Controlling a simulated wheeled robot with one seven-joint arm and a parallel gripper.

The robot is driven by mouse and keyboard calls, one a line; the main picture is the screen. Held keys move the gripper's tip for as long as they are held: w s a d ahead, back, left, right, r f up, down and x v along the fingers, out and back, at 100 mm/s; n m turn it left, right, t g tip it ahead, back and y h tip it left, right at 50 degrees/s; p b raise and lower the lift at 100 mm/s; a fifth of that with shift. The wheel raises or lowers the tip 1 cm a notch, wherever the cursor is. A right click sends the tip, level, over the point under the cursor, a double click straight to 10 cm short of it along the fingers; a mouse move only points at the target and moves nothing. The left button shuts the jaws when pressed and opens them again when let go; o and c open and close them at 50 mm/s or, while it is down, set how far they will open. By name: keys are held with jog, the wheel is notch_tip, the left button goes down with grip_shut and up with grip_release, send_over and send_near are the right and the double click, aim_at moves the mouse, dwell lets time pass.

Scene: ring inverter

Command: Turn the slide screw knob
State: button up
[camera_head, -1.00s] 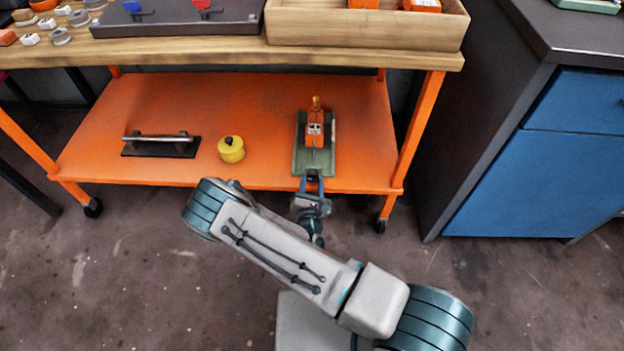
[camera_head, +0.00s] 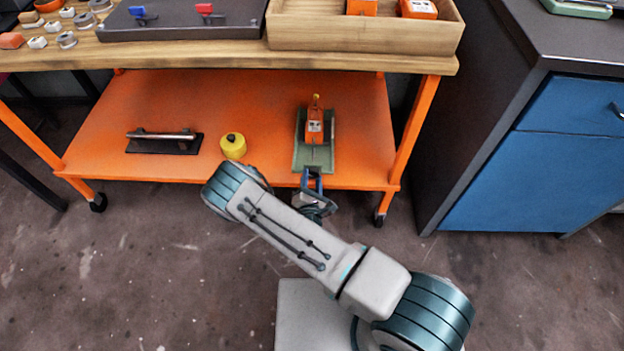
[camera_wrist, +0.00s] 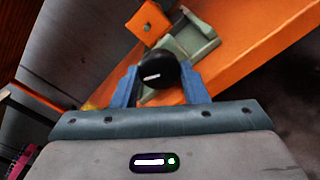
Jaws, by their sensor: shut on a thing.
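The slide device has a green base (camera_head: 325,158) with an orange block (camera_head: 314,128) on it, and stands at the right of the orange shelf. In the wrist view, the green base (camera_wrist: 193,42) and orange block (camera_wrist: 148,22) lie beyond my gripper. The round black knob (camera_wrist: 158,66) sits between the blue fingers of my gripper (camera_wrist: 157,78), which is shut on it. In the head view, my gripper (camera_head: 311,181) is at the near end of the base, at the shelf's front edge. The knob cannot be made out there.
The shelf (camera_head: 265,110) also holds a yellow cylinder (camera_head: 233,149) and a bar handle on a black plate (camera_head: 165,148). A wooden tabletop (camera_head: 180,54) is above it, with a wooden tray (camera_head: 365,40). A blue-fronted cabinet (camera_head: 550,180) stands at the right.

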jog(key=o, duration=1)
jog(key=shift+f+b, duration=0.15)
jog(key=shift+b, duration=0.15)
